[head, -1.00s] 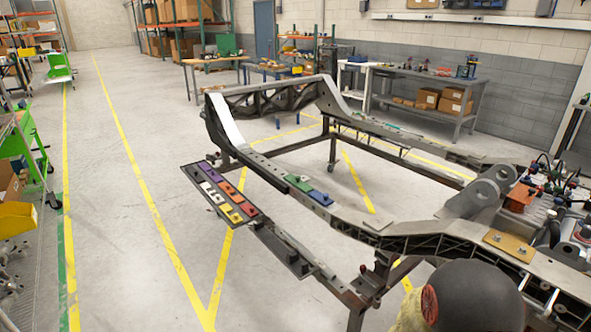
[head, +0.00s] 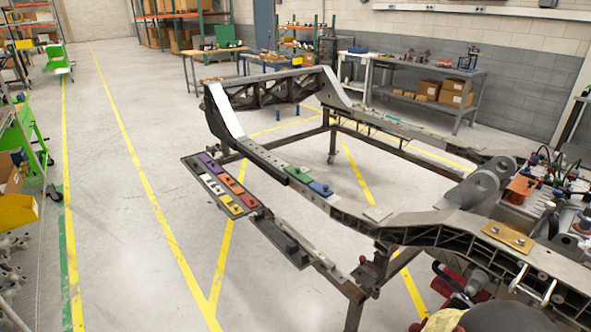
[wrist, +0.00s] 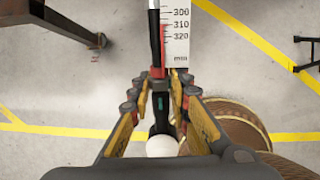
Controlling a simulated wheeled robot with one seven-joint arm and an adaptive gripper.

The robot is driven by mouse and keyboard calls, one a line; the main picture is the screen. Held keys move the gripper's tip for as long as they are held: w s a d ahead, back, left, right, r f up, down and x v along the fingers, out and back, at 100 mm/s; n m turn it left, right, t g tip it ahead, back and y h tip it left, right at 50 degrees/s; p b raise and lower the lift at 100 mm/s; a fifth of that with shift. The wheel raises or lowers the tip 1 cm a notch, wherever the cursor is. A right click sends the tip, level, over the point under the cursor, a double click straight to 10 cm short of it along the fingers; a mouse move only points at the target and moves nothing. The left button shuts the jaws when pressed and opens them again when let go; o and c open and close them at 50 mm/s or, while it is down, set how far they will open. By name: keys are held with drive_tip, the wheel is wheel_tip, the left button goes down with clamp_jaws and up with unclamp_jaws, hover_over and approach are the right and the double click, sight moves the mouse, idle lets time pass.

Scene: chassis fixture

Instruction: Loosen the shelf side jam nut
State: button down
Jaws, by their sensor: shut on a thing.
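My gripper (wrist: 160,82), with yellow and dark fingers, is seen from behind in the wrist view. It is shut on a dark tool (wrist: 161,103) with a small green mark. A slim black and red part (wrist: 155,40) extends beyond the fingertips, beside a white scale (wrist: 177,30) marked in mm. A pale round end (wrist: 162,146) shows between the fingers. In the head view, the chassis frame (head: 350,208) fills the right half. Two bright rods (head: 548,291) show at its near right rail. I cannot make out the shelf side jam nut in either view.
A side tray (head: 187,161) with several coloured blocks sits along the frame's left side. A green-framed rack (head: 38,150) stands at the far left. A grey workbench (head: 425,95) is at the back. The floor between rack and frame is clear.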

drive_tip(key=shift+w+r+t+y, duration=0.2)
drive_tip(key=shift+w+t+y, duration=0.15)
drive_tip(key=shift+t, duration=0.25)
drive_tip(key=c, duration=2)
unclamp_jaws()
drive_tip(key=shift+o, duration=1.4)
drive_tip(key=shift+s+f, duration=0.15)
drive_tip(key=shift+s, duration=0.05)
drive_tip(key=shift+s, duration=0.1)
drive_tip(key=shift+p+v, duration=2.15)
drive_tip(key=shift+v, duration=1.35)
